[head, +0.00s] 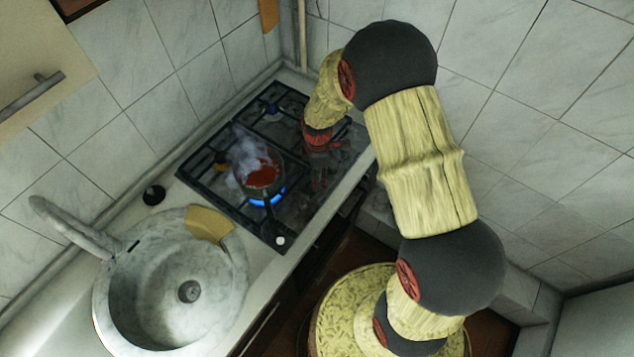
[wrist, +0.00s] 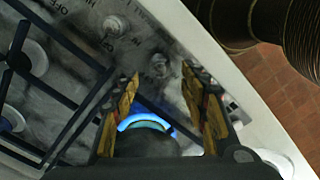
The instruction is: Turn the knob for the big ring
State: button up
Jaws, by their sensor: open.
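The gas hob (head: 222,205) has a black grate and lit blue flames. My gripper (head: 322,148) is over the hob's far right part, pointing down; its fingers are hard to make out there. In the wrist view my gripper (wrist: 160,76) is open and empty, with two worn yellow fingers apart. A grey knob (wrist: 158,66) shows between and beyond the fingertips; I cannot tell whether they touch it. Another knob (wrist: 111,26) sits farther up the panel, near HI and OFF lettering. I cannot tell which knob belongs to the big ring.
A steaming pot with red contents (head: 262,176) stands on the grate above a blue flame (head: 267,196). A blue flame arc (wrist: 146,118) also shows between the finger bases. A round sink (head: 165,290) and a yellow sponge-like piece (head: 208,223) are at left. Tiled walls enclose the corner.

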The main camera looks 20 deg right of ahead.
jog(key=shift+f, duration=2.25)
jog(key=c, duration=1.1)
grip_shut()
